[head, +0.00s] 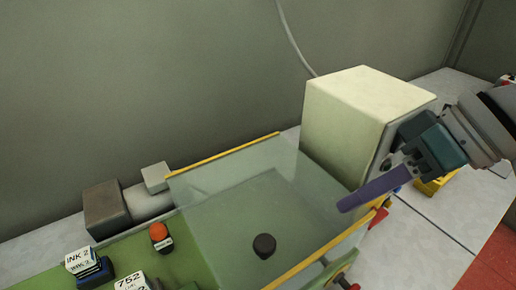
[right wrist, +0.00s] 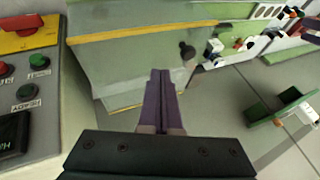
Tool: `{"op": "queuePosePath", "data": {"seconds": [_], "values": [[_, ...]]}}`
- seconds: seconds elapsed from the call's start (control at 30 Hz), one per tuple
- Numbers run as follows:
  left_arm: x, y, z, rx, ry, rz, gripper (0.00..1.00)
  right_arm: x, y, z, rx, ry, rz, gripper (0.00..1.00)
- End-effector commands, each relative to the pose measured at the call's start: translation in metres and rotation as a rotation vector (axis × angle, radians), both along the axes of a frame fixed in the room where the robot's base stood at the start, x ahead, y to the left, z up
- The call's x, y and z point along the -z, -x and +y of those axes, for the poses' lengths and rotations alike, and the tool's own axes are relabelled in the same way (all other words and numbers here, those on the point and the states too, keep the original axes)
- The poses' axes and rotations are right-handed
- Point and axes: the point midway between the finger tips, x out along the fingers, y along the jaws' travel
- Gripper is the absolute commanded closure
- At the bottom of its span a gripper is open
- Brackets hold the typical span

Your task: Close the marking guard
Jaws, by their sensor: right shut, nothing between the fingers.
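The marking guard (head: 225,185) is a clear panel with yellow edge strips and a dark round knob (head: 264,245) on it. It lies across the green machine bed, sloping. I cannot tell how far open it stands. It also shows in the right wrist view (right wrist: 140,65), its knob (right wrist: 187,50) beyond the fingertips. My right gripper (head: 342,207) has purple fingers pressed together and empty. It is beside the guard's right yellow edge; I cannot tell whether it touches. In the right wrist view its fingers (right wrist: 160,75) overlap the guard.
A cream box (head: 345,115) stands behind the guard. A control panel (right wrist: 35,85) with red and green buttons is at left in the right wrist view. Ink and number blocks (head: 85,262) and an orange-topped stamp (head: 159,235) are at left.

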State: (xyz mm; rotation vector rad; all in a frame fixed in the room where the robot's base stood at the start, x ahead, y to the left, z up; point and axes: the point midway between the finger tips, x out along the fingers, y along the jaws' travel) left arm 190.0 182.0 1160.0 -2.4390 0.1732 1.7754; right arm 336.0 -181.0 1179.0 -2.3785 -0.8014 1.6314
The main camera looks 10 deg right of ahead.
Motion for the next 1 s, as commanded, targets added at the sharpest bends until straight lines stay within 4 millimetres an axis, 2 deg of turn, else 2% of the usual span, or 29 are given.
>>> {"op": "queuePosePath", "data": {"seconds": [0.3, 0.4, 0.6, 1.0], "values": [[-0.003, 0.0, 0.002, 0.005, -0.009, 0.0, 0.08, 0.056, -0.018, 0.036, 0.0, -0.002, 0.001, 1.0], [-0.016, 0.0, 0.003, 0.005, -0.009, 0.001, 0.08, 0.053, -0.014, 0.052, -0.003, -0.002, 0.0, 1.0], [-0.022, 0.0, 0.003, 0.005, -0.009, 0.0, 0.08, 0.059, -0.011, 0.07, -0.001, 0.001, 0.0, 1.0], [-0.022, 0.0, 0.001, 0.004, -0.005, -0.001, 0.08, 0.061, -0.01, 0.073, -0.001, 0.002, -0.001, 1.0]]}}
